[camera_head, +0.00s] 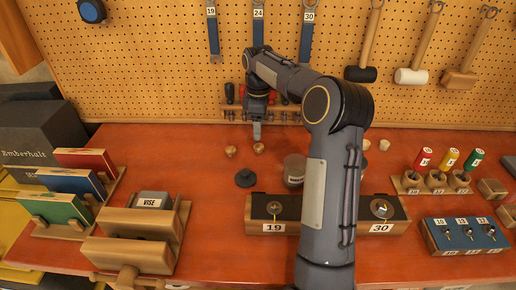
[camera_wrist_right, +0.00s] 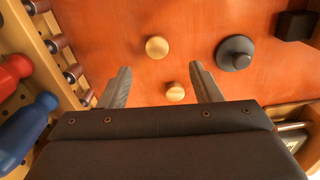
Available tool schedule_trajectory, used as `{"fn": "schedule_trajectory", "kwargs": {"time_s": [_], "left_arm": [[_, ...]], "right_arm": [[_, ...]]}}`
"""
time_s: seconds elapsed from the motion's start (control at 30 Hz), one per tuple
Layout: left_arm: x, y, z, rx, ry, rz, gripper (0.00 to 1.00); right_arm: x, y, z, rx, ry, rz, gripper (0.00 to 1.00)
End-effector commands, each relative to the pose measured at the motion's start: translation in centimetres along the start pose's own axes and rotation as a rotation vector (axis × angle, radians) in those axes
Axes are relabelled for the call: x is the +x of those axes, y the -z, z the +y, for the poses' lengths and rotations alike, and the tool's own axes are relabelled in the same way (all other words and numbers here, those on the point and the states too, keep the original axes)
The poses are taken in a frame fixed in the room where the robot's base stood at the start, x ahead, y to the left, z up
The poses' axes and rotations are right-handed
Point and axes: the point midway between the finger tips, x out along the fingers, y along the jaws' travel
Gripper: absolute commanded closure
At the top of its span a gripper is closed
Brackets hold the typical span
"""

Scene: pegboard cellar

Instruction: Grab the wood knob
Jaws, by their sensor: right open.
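Two small round wood knobs stand on the red-orange table. The left one (camera_head: 231,151) also shows in the right wrist view (camera_wrist_right: 157,47), ahead of the fingertips. The other wood knob (camera_head: 259,148) is just below my right gripper (camera_head: 257,138) in the head view. In the right wrist view that knob (camera_wrist_right: 175,92) lies between the two fingers, seen past the palm edge. My right gripper is open and points down; whether its fingers are level with the knob, I cannot tell. My left gripper is not in view.
A dark knob (camera_head: 245,179) and a round container (camera_head: 294,170) stand nearer. A block labelled 19 and 30 (camera_head: 330,228) is in front. A rack of screwdrivers (camera_head: 232,113) lines the pegboard behind. A wooden vise (camera_head: 140,235) is at left. More pale knobs (camera_head: 384,145) stand right.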

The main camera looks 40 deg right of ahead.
Motion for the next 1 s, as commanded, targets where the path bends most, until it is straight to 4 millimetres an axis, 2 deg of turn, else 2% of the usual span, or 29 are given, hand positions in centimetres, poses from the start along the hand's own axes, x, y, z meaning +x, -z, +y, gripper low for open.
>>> {"fn": "schedule_trajectory", "kwargs": {"time_s": [0.33,0.53,0.67,0.87,1.0], "left_arm": [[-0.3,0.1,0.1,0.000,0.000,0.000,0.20],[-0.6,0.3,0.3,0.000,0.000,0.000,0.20],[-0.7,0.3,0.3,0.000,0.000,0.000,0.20],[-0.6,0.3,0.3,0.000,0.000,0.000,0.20],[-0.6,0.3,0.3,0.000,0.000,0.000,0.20]], "right_arm": [[3.9,0.0,0.3,-0.006,0.004,-0.005,0.42],[6.9,0.1,0.5,-0.005,0.004,-0.003,0.42],[7.8,0.1,0.5,-0.004,0.001,-0.002,0.42],[7.8,0.1,0.5,-0.005,0.000,-0.002,0.42],[7.8,0.1,0.5,-0.005,0.000,-0.002,0.59]]}}
